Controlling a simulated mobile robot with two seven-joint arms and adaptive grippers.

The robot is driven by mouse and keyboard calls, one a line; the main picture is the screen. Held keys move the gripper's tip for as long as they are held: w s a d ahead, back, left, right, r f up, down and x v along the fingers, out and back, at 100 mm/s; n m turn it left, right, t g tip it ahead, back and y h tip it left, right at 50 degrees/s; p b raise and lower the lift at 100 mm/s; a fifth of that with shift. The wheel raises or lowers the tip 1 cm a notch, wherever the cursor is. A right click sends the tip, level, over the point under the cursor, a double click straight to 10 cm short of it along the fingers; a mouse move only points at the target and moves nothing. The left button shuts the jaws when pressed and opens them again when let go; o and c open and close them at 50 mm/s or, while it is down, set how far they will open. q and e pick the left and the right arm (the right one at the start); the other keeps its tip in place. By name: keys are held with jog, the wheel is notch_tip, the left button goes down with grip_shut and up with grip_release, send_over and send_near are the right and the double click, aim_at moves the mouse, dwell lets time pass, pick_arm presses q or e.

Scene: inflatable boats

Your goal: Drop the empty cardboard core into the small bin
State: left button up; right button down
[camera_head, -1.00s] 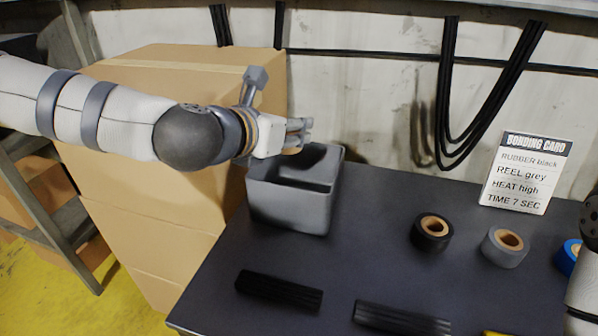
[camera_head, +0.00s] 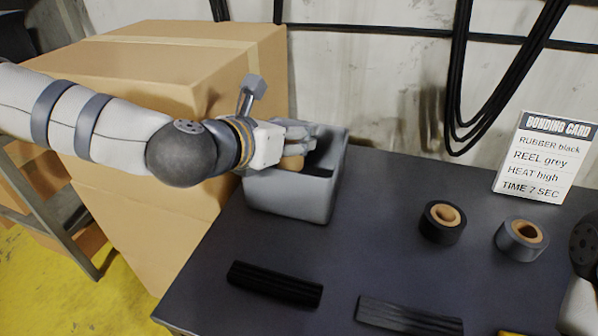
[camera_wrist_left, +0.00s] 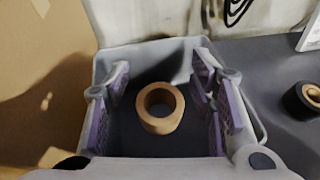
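The cardboard core (camera_head: 292,163) is a short tan ring. In the head view it shows just below my left gripper's fingers, at the opening of the small grey bin (camera_head: 290,195). In the left wrist view the core (camera_wrist_left: 147,122) sits between the two spread fingers, with a gap on each side, over the dark inside of the bin (camera_wrist_left: 255,125). I cannot tell whether it touches the bin floor. My left gripper (camera_head: 300,135) is open above the bin. Only part of my right arm shows at the right edge; its gripper is out of view.
A black tape roll (camera_head: 442,222) and a grey tape roll (camera_head: 521,238) stand right of the bin. A bonding card (camera_head: 543,158) stands at the back right. A large cardboard box (camera_head: 190,80) stands left of the table.

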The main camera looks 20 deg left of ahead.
pick_arm(q)
notch_tip(320, 180, up, 10)
dwell(0.6)
